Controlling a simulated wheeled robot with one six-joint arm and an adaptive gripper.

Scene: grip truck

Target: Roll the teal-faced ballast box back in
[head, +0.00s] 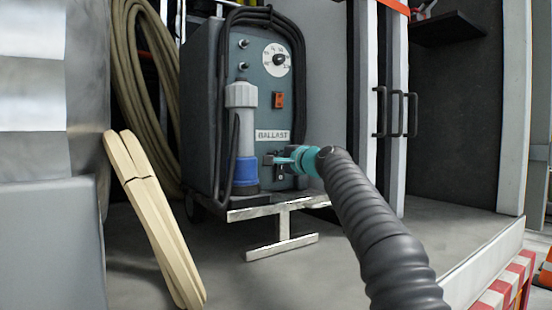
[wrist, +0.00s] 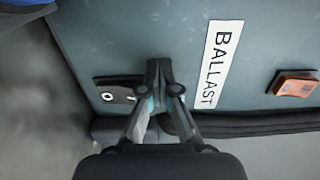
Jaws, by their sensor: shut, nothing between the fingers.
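The ballast box (head: 272,110) has a teal front with a dial, an orange-red switch and a "BALLAST" label. It stands upright on the truck bed, on a low base with a pale metal T-shaped bar (head: 283,225) at its front. My gripper (head: 272,160) is at the lower front of the box, just below the label. In the wrist view the fingers of my gripper (wrist: 159,80) are closed together close to the teal face (wrist: 160,35), beside a small dark latch plate (wrist: 112,92). Nothing shows between them. I cannot tell whether the fingertips touch the face.
A coiled tan hose (head: 140,90) hangs behind the box at left. Pale wooden pieces (head: 150,215) lean at the left front. Upright posts with black handles (head: 397,112) stand at right. The bed floor (head: 440,240) at right is clear, with a red-and-white edge.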

